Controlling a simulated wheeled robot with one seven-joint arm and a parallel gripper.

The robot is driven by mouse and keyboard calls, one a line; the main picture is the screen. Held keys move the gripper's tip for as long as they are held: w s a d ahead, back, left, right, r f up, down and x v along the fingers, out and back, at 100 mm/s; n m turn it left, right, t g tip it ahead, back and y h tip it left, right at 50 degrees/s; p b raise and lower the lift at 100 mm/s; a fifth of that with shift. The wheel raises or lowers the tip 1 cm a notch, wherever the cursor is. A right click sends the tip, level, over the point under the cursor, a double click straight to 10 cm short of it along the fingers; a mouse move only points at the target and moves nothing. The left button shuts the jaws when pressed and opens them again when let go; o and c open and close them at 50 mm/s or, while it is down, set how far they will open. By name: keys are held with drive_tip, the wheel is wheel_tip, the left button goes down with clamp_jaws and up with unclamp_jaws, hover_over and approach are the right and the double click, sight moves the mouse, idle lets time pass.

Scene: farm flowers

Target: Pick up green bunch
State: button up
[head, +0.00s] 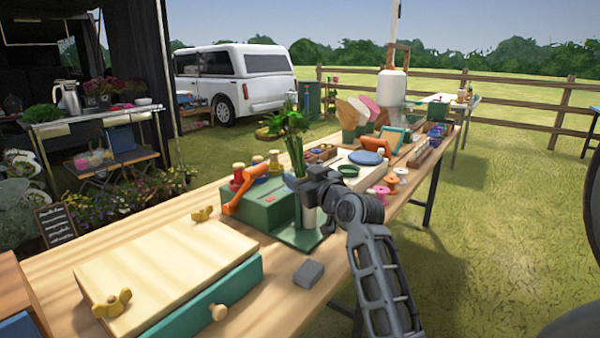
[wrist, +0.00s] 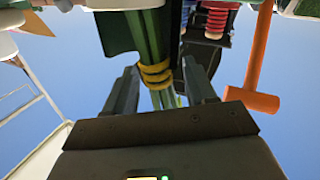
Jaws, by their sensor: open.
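The green bunch (head: 288,124) stands upright on the long table in the head view, with leafy tops and long green stems. In the wrist view its stems (wrist: 145,38) carry a yellow tie and run between the two dark fingers. My gripper (wrist: 160,85) is open, with one finger on each side of the stems and a gap visible beside them. In the head view my gripper (head: 308,186) is at the lower stems, and my wrist hides part of what is there. I cannot tell whether a finger touches the stems.
An orange mallet (head: 243,190) leans on a green box (head: 262,212) just left of the bunch. A grey block (head: 309,273) lies near the front edge. Spools (head: 381,194) and a blue-topped dish (head: 368,158) crowd the right.

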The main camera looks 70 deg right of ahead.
drive_tip(key=shift+c, duration=0.3)
clamp_jaws()
drive_tip(key=shift+r, duration=0.15)
